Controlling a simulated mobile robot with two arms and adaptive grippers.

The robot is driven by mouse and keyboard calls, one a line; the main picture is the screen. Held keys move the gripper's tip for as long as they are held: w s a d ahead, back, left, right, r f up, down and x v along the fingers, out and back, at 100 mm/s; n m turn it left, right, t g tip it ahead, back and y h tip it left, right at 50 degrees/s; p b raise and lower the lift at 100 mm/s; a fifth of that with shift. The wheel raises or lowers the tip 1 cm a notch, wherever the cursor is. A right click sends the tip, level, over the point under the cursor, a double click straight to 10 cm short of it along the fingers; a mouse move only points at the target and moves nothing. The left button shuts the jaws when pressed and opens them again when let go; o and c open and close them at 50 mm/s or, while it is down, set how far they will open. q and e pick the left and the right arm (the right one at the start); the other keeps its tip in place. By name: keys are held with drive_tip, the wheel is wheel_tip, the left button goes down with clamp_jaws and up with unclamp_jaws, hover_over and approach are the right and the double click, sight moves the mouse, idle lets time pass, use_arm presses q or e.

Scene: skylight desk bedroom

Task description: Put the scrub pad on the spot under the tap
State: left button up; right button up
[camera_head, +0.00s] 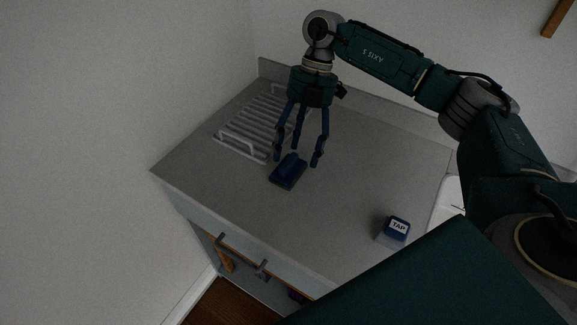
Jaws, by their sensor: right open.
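The scrub pad (287,178), dark blue with a raised grip on top, lies flat on the grey counter in front of the drying rack. My right gripper (299,158) points down over it with its fingers spread open around the upper part of the pad. I cannot tell whether the fingers touch it. My left gripper is not in view.
A white wire rack (240,143) stands behind the pad, close to the gripper. A white sink edge (447,200) shows at the right, partly hidden by my arm. The grey counter (345,195) is clear between the pad and the TAP block. Drawer handles project below its front edge.

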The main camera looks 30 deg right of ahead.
drive_tip(key=shift+s+a+f, duration=0.15)
drive_tip(key=shift+f, duration=0.4)
drive_tip(key=c, duration=1.5)
drive_tip(key=shift+r, duration=0.1)
